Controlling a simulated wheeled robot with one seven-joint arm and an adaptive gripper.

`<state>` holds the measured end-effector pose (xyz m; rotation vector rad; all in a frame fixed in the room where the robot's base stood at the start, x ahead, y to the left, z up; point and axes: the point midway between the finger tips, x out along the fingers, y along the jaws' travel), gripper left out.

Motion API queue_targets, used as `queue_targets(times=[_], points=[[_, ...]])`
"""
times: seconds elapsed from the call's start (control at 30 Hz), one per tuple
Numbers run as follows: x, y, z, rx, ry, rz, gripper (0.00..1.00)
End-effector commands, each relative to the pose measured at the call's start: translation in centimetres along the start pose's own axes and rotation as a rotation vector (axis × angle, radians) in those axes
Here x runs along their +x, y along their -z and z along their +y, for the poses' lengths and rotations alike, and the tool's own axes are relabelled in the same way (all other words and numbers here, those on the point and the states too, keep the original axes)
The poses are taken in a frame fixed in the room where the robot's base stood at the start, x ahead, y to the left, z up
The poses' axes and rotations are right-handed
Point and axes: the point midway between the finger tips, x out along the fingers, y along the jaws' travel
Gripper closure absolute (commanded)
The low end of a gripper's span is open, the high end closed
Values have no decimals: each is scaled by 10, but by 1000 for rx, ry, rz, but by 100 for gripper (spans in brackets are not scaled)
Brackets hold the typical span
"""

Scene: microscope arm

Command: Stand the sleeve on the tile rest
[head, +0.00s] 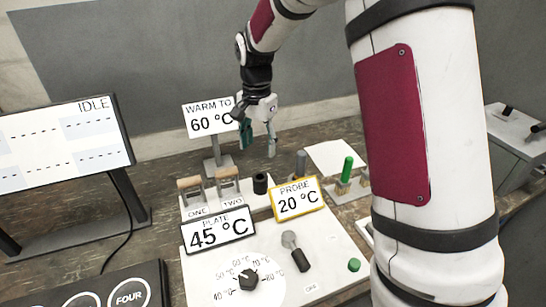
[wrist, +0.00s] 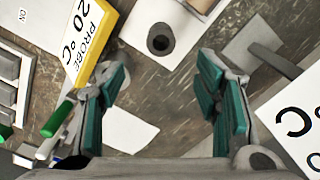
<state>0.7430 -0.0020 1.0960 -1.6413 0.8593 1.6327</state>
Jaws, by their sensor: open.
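A short black hollow cylinder, which I take to be the sleeve (head: 260,183), stands upright beside the wooden-topped blocks. In the wrist view the sleeve (wrist: 160,40) shows its open top and stands on a pale plate (wrist: 134,30). A flat white square, perhaps the tile rest (head: 333,154), lies further right and back; its partly hidden surface seems to show in the wrist view (wrist: 128,130). My gripper (head: 258,142) is open and empty, above and behind the sleeve. In the wrist view the sleeve is beyond the fingertips (wrist: 162,75), between their lines.
The yellow-framed PROBE sign (head: 297,200) stands right of the sleeve, and the WARM TO sign (head: 208,118) behind it to the left. A green-handled tool (head: 347,170) stands before the white square. The PLATE sign (head: 218,233) is in front. Bare bench shows around the sleeve's plate.

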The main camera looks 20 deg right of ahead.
Motion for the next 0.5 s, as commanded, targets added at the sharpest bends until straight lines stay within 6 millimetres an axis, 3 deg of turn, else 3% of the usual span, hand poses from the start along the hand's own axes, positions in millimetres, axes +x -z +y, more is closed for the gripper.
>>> queue_targets(times=[0.17, 0.3, 0.5], points=[[-44, -16, 23, -108, 40, 43, 43], [-87, -40, 56, -250, 83, 98, 43], [-129, -76, 111, -451, 133, 181, 43]])
